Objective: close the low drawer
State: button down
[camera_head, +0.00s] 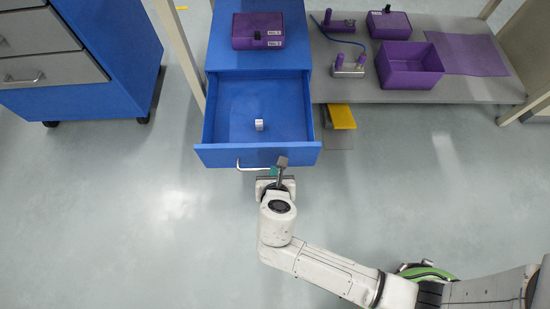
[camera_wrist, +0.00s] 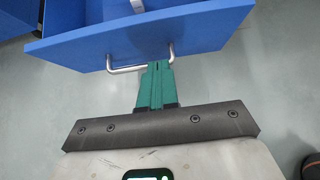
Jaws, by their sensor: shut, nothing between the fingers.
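The blue drawer (camera_head: 258,155) is pulled out toward me from a blue cabinet, in the head view. A small white block (camera_head: 259,125) lies inside it. The drawer front also fills the top of the wrist view (camera_wrist: 210,30). A silver bar handle (camera_head: 240,165) sits on the front; it shows in the wrist view (camera_wrist: 122,69). My gripper (camera_head: 278,166) is at the drawer front, by the right part of the handle. In the wrist view its green fingers (camera_wrist: 158,68) are together with nothing between them. Whether they touch the handle or front, I cannot tell.
A purple box (camera_head: 258,31) rests on the cabinet top. To the right, a grey shelf (camera_head: 340,91) holds a purple open bin (camera_head: 409,66) and other purple items. A second blue cabinet (camera_head: 125,45) with grey drawers stands at the left. The floor in front is clear.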

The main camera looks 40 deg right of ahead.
aim_at(274, 148)
jog(key=w+d+f+b, duration=0.2)
jog(key=w, duration=0.1)
jog(key=w+d+f, duration=0.1)
jog(key=w, duration=0.1)
jog(key=shift+d+f+b, duration=0.15)
jog(key=shift+d+b, duration=0.2)
jog(key=shift+b, duration=0.05)
jog(key=shift+w+d, duration=0.35)
jog(key=shift+w, duration=0.15)
jog(key=shift+w+d+r, duration=0.2)
jog(key=shift+w+d, duration=0.05)
jog(key=shift+w, duration=0.1)
jog(key=w+d+b, duration=0.1)
jog(key=w+d, duration=0.8)
jog(key=w, duration=0.3)
jog(key=w+d+b, duration=0.1)
jog(key=w+d, duration=0.7)
jog(key=w, duration=0.4)
jog(key=shift+w+d+b, duration=0.15)
jog(key=shift+d+b, duration=0.2)
jog(key=shift+d, duration=0.05)
jog(key=shift+w, duration=0.1)
